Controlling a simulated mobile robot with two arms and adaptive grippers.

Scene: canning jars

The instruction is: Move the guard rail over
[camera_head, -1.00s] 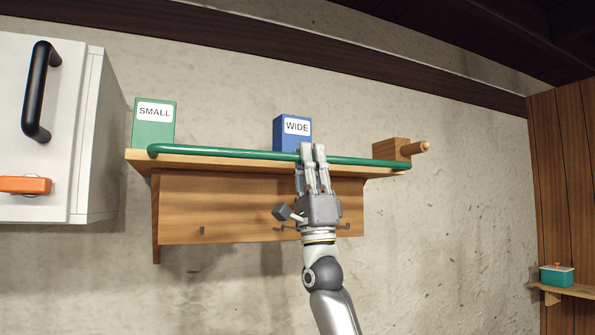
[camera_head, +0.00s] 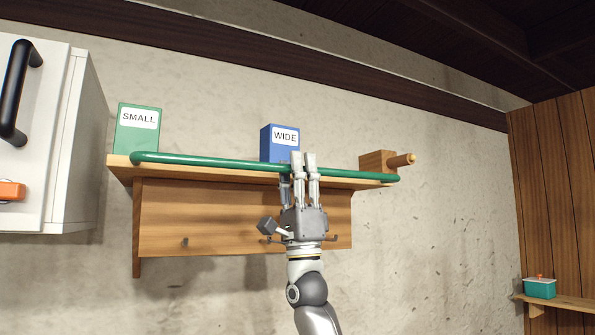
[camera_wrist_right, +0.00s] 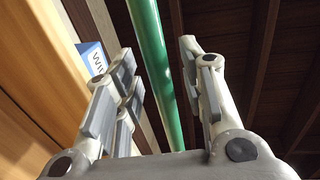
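The guard rail (camera_head: 220,164) is a long green bar along the front of a wooden wall shelf (camera_head: 122,168). Its left end bends back toward the shelf. My right gripper (camera_head: 302,160) reaches up from below to the rail, just right of its middle. In the right wrist view the rail (camera_wrist_right: 150,50) runs between the open fingers (camera_wrist_right: 160,85). It lies nearer the right-hand finger, and I cannot tell whether they touch. My left gripper is not in view.
A green SMALL box (camera_head: 137,130) and a blue WIDE box (camera_head: 278,143) stand on the shelf behind the rail. A wooden block with a peg (camera_head: 378,162) is at its right end. A white cabinet (camera_head: 70,140) hangs left. Hooks line the board below.

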